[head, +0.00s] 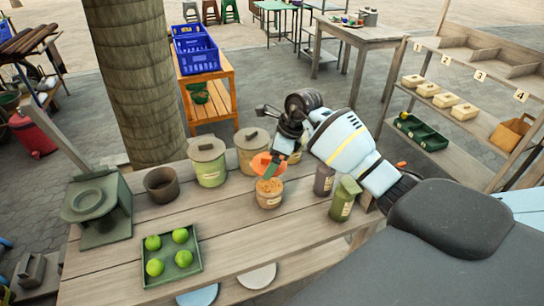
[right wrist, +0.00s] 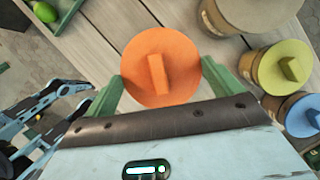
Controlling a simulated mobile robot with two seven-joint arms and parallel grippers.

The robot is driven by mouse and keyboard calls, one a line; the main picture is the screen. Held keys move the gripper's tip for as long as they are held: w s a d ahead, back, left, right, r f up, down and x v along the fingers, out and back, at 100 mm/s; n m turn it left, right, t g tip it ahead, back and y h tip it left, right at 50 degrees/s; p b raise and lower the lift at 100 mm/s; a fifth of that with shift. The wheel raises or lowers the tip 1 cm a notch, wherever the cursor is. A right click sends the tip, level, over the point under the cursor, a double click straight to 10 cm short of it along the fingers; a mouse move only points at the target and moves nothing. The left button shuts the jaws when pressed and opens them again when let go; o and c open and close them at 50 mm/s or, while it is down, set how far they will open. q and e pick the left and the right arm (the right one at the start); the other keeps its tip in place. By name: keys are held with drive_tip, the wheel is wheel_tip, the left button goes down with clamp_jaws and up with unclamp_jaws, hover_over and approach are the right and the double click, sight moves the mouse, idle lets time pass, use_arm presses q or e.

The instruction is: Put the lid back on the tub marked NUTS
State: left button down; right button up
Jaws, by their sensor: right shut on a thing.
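My right gripper (head: 268,166) is shut on the orange lid (head: 261,161), with green fingers at its sides. In the right wrist view the orange lid (right wrist: 148,62) is a disc with a raised bar handle, between the fingertips (right wrist: 160,86). An open tan tub (head: 269,196) with brownish contents stands on the table just below the lid; its label is too small to read. The lid is tilted in the head view and looks above and slightly behind the tub's mouth. In the wrist view the lid hides what is under it.
Lidded canisters (head: 208,164) stand behind the tub. A dark jar (head: 324,181) and green canister (head: 343,200) are to its right. The wrist view shows yellow-lidded (right wrist: 268,80) and blue-lidded (right wrist: 290,125) tubs close by. A green-fruit tray (head: 196,268) lies front left.

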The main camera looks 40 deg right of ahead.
drive_tip(key=shift+f+b, duration=0.85)
drive_tip(key=shift+f, duration=1.45)
use_arm(q)
drive_tip(key=s+f, duration=0.2)
drive_tip(key=f, duration=0.1)
drive_tip(key=shift+d+g, duration=0.1)
drive_tip(key=shift+g, duration=0.2)
use_arm(e)
drive_tip(key=shift+f, duration=0.55)
use_arm(q)
drive_tip(key=shift+w+r, duration=0.1)
drive_tip(key=shift+w, duration=0.05)
drive_tip(key=shift+s+f+b, duration=0.2)
drive_tip(key=shift+f+b, duration=0.05)
drive_tip(key=shift+b, duration=0.1)
use_arm(e)
drive_tip(key=shift+f, duration=0.15)
drive_tip(key=o, duration=0.7)
drive_tip(key=shift+c, duration=0.2)
